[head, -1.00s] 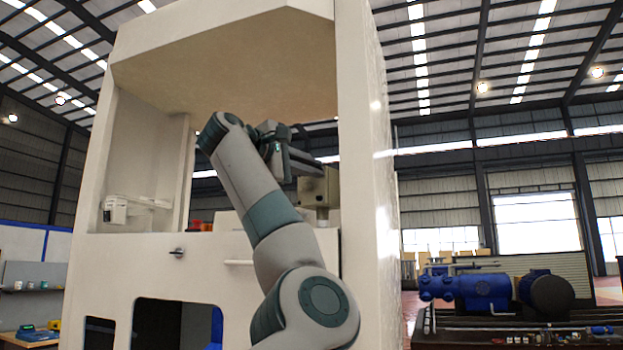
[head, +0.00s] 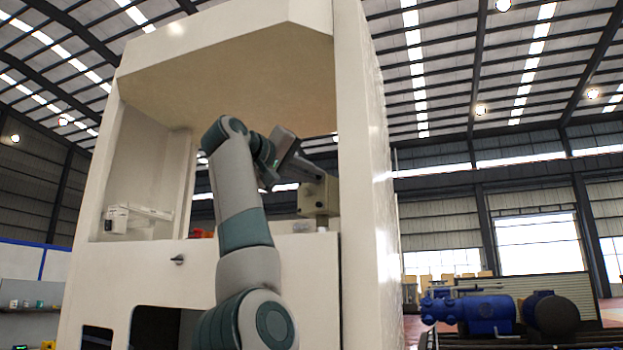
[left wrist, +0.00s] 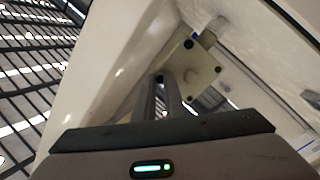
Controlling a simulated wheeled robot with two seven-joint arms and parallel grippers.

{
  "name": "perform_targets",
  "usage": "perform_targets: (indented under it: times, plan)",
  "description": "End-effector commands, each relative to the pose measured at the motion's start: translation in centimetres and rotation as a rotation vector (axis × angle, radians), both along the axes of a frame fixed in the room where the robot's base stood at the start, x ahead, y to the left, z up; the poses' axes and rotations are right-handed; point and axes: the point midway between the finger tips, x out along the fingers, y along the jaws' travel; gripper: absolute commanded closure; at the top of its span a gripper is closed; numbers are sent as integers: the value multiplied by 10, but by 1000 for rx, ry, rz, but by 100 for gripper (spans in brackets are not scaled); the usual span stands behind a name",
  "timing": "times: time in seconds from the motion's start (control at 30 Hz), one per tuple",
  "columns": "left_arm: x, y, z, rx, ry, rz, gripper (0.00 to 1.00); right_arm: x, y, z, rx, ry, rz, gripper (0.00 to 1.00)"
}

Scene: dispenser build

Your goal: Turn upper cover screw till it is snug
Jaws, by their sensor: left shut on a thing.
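A beige, box-shaped cover (head: 317,194) sits inside the right side of the big cream housing. In the left wrist view the cover (left wrist: 195,66) shows a flat face with dark round screw heads near its corners. My left gripper (head: 316,172) reaches the cover's upper part with its fingers tilted. In the left wrist view its two fingers (left wrist: 168,84) lie close together and end at the cover's face. They are shut on the upper cover screw, which the fingertips mostly hide. My right gripper is in neither view.
The cream housing (head: 360,150) surrounds the cover, with a side wall close on the right and a roof above. A white bracket (head: 125,218) is at the bay's left. A small dark knob (head: 178,260) sticks out of the front panel. Blue machinery (head: 485,312) stands far right.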

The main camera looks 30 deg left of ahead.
Motion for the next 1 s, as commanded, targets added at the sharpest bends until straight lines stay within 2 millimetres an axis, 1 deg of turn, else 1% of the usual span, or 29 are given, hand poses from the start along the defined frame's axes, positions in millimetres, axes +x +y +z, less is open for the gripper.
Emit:
perform_targets:
  times: [0.03, 0.33, 0.7, 1.0]
  plan:
    - [2, 1, -5, 44, 4, 1, 100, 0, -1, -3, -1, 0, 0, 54]
    - [2, 0, -4, 327, -27, -1, 100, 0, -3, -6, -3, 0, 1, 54]
    - [2, 1, -4, 674, -66, -1, 100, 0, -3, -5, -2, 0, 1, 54]
    - [2, 0, -4, 899, -92, -3, 100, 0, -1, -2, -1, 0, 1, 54]
